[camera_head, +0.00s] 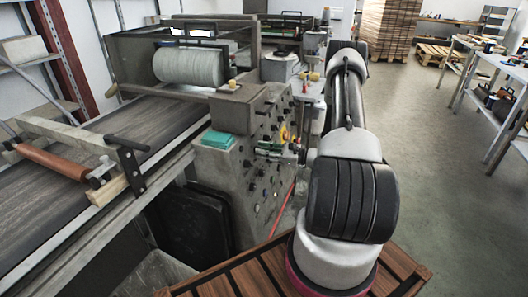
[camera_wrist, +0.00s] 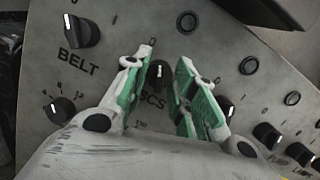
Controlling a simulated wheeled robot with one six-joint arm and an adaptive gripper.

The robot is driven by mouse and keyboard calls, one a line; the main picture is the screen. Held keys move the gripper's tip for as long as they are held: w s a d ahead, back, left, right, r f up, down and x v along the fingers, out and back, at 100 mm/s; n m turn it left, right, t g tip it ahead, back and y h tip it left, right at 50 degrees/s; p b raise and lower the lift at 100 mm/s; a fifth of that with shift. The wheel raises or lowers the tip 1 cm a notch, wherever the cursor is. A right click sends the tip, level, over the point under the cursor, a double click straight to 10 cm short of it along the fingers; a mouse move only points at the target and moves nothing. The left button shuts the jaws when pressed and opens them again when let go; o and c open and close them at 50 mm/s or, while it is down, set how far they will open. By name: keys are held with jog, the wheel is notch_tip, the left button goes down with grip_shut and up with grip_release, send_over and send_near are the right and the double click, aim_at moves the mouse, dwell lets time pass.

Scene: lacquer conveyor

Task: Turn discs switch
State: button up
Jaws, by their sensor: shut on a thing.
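The discs switch (camera_wrist: 157,74) is a black rotary knob with a white pointer mark, on a grey control panel (camera_wrist: 215,45). Only the letters "SCS" of its label show below it; my finger covers the rest. My gripper (camera_wrist: 169,62) has green-padded fingers, one on each side of the knob, and is shut on it. In the head view my gripper (camera_head: 277,151) is at the panel face of the grey machine cabinet (camera_head: 225,170), and the switch itself cannot be made out there.
The belt knob (camera_wrist: 80,30) is to the left. Several other knobs, such as one at the right (camera_wrist: 248,65), crowd the panel. In the head view a conveyor (camera_head: 140,125) runs left of the cabinet, and open floor (camera_head: 440,180) lies to the right.

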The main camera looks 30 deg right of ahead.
jog(key=shift+n, duration=0.6)
jog(key=o, duration=1)
jog(key=v, duration=1.2)
jog(key=shift+r, duration=0.1)
